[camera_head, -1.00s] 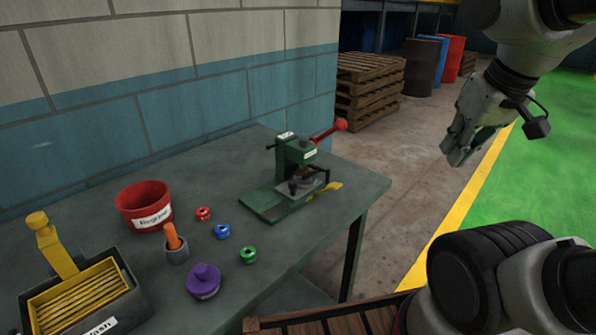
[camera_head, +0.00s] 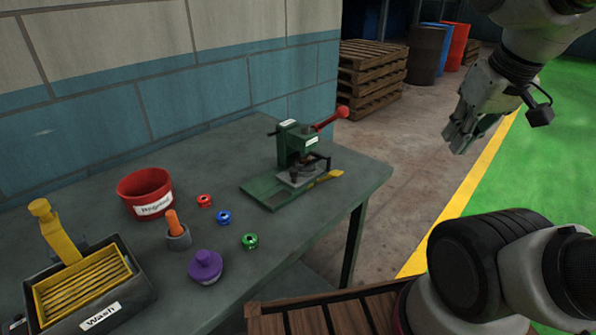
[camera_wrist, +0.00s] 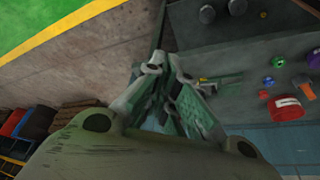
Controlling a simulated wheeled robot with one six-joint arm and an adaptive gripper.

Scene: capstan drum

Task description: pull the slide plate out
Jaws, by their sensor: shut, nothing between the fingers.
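The green press (camera_head: 297,145) with a red-knobbed lever (camera_head: 332,118) stands near the right end of the grey table. Its slide plate (camera_head: 301,176) lies low on the green base, with a yellow tab (camera_head: 329,178) sticking out to the right. My gripper (camera_head: 458,143) is in the air to the right of the table, apart from the press, shut and empty. In the wrist view, my gripper's fingers (camera_wrist: 172,75) fill the middle and hide most of the press; a bit of the yellow tab (camera_wrist: 203,80) shows beside them.
On the table (camera_head: 330,218) are a red bin (camera_head: 145,190), small red (camera_head: 204,201), blue (camera_head: 224,217) and green (camera_head: 250,241) rings, a purple knobbed piece (camera_head: 205,265), an orange-handled tool (camera_head: 174,225) and a wash tray (camera_head: 90,300). Pallets (camera_head: 372,80) stand behind. Floor right of the table is clear.

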